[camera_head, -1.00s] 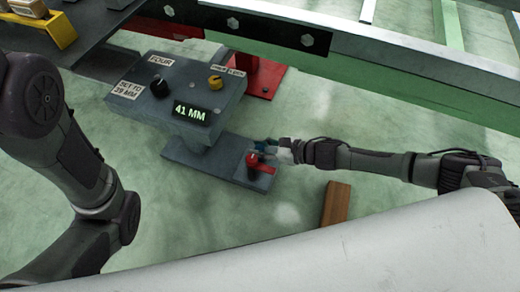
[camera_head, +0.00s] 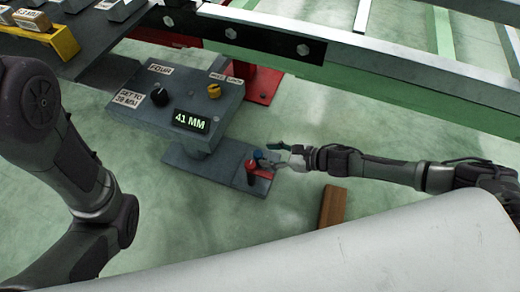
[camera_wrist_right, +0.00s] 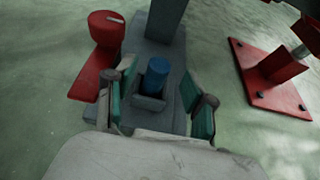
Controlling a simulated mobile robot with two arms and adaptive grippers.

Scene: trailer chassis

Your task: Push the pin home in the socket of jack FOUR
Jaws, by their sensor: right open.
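Jack FOUR (camera_head: 192,85) is a grey box with a FOUR label and a display reading 41 MM. On its foot plate (camera_head: 205,168) a short blue pin (camera_head: 258,155) stands near a red capped post with a red arm (camera_head: 252,178). In the right wrist view the blue pin (camera_wrist_right: 157,74) stands upright in a small grey socket (camera_wrist_right: 149,104); its depth is hard to tell. My right gripper (camera_wrist_right: 160,100) is open, its teal-padded fingers on either side of the pin, apparently apart from it. It also shows in the head view (camera_head: 272,154). My left gripper is out of view.
The red post (camera_wrist_right: 106,32) stands close beside the left finger in the wrist view. A red stand (camera_wrist_right: 262,75) is to the right. A wooden block (camera_head: 333,205) lies on the floor. The dark chassis rail (camera_head: 250,35) crosses behind the jack.

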